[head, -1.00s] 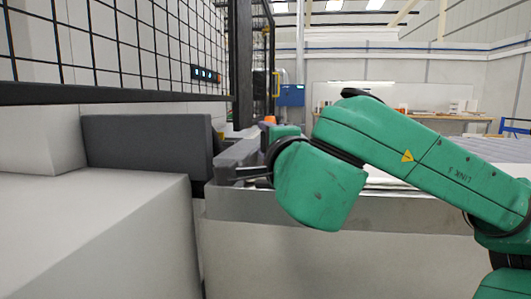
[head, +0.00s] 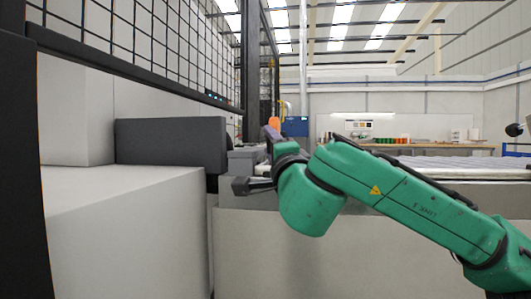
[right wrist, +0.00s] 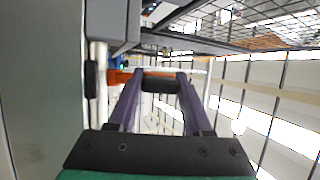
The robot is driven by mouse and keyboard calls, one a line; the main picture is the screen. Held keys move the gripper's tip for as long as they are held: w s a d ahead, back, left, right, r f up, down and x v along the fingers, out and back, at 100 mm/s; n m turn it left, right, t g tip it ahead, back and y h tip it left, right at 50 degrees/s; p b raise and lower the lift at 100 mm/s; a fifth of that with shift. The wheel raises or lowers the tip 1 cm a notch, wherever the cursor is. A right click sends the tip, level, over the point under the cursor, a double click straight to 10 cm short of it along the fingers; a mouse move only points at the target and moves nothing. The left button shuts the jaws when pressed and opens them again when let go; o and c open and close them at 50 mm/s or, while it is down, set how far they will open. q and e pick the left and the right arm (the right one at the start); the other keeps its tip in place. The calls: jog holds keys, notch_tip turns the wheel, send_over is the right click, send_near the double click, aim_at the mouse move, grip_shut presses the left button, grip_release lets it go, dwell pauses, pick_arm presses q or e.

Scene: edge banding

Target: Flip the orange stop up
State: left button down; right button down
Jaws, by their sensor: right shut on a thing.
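The orange stop (right wrist: 120,77) shows in the right wrist view as an orange bar beside and behind my fingertips. In the head view a small orange part (head: 273,122) stands above the grey end of the machine. My right gripper (right wrist: 160,80) has its two purple fingers closed on a dark cylindrical piece (right wrist: 160,86) at the stop. The fingertips partly hide where the orange bar meets this piece. In the head view my green right arm hides most of the gripper. My left gripper is not in view.
A black mesh fence (head: 165,45) rises on the left. A dark grey block (head: 172,145) and a large white cabinet (head: 125,215) stand close on the left. The pale machine front (head: 390,260) lies beneath my arm. A workbench (head: 440,150) stands far behind.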

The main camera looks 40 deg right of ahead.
jog(key=shift+f, duration=0.1)
jog(key=shift+c, duration=1.6)
grip_release()
jog(key=shift+s+a+f, duration=0.2)
jog(key=shift+s+a, duration=0.1)
jog(key=shift+s, duration=0.15)
pick_arm(q)
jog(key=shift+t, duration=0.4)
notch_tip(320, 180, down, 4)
jog(key=b, duration=0.3)
pick_arm(e)
jog(key=v, duration=1.3)
jog(key=shift+s, duration=0.2)
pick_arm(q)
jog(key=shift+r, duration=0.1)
pick_arm(e)
jog(key=shift+a+f, duration=0.1)
jog(key=shift+f, duration=0.05)
